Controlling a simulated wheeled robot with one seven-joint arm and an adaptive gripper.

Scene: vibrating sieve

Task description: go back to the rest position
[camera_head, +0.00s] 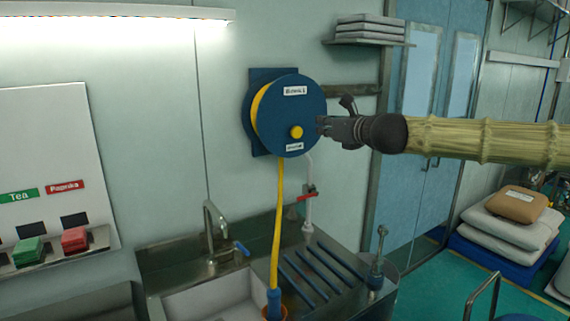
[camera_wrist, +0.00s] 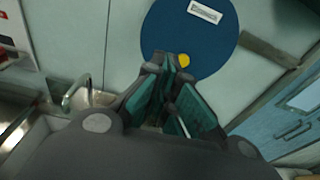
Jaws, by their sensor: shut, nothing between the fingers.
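My gripper (camera_head: 325,124) is at the end of my arm, which reaches in from the right in the head view. It is shut and empty, with its fingertips in front of the right part of a round blue hose reel (camera_head: 310,105) on the wall. In the wrist view the closed fingers (camera_wrist: 168,62) point toward the blue reel (camera_wrist: 185,30) and overlap its lower edge. I cannot tell whether they touch it. The reel has a yellow knob (camera_head: 296,132), and a yellow hose (camera_head: 278,220) hangs from it.
A metal sink counter (camera_head: 180,262) with a faucet (camera_head: 212,225) stands below the reel. A small wall shelf (camera_head: 375,43) holds folded items above my gripper. Blue doors (camera_head: 420,215) are behind my arm. Stacked sacks (camera_head: 510,225) lie at the right. A label board (camera_head: 45,140) hangs left.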

